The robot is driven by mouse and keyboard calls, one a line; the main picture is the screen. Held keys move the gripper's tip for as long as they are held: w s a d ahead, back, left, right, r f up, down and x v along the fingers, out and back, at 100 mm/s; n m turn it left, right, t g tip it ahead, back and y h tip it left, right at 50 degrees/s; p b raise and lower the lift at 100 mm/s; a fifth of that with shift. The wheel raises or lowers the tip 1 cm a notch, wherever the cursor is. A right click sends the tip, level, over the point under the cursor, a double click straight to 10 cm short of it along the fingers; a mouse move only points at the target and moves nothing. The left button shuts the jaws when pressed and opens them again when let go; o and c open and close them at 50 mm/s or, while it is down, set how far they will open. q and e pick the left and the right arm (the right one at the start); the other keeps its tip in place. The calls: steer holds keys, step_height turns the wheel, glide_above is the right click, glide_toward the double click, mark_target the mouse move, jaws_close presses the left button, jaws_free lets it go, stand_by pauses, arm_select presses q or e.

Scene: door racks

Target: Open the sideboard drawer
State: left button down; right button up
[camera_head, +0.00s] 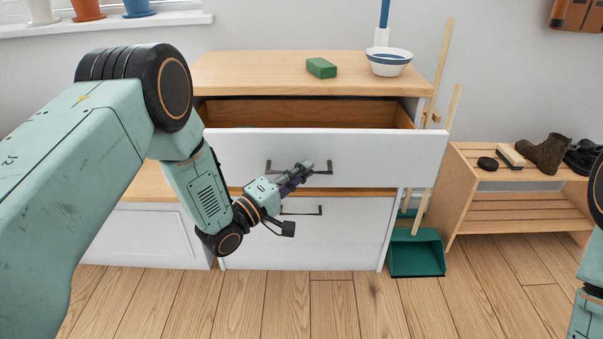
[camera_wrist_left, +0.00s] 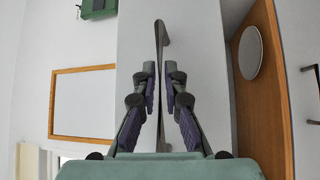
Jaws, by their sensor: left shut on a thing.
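The wooden-topped sideboard (camera_head: 285,72) stands ahead in the head view. Its white upper drawer (camera_head: 400,150) is pulled out, with a bare wooden interior showing behind the front. My left gripper (camera_head: 303,170) is at the drawer's dark bar handle (camera_head: 325,171) and shut on it, hiding its middle. In the left wrist view the handle (camera_wrist_left: 159,40) runs between the two fingers of my left gripper (camera_wrist_left: 161,78). The lower drawer (camera_head: 350,235) is closed, with its own dark handle (camera_head: 312,212). My right gripper is out of view.
A green sponge-like block (camera_head: 321,68) and a bowl (camera_head: 389,63) stand on the sideboard top. A green dustpan (camera_head: 417,255) and broom handles are just right of the sideboard. A wooden shoe rack (camera_head: 510,198) stands further right. The wooden floor in front is clear.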

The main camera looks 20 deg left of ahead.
arm_select(q)
steer(key=shift+s, duration=0.25)
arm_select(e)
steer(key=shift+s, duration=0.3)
arm_select(q)
steer(key=shift+w, duration=0.1)
steer(key=c, duration=1.4)
jaws_free()
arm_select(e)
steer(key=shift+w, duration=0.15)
arm_select(q)
steer(key=v, duration=1.2)
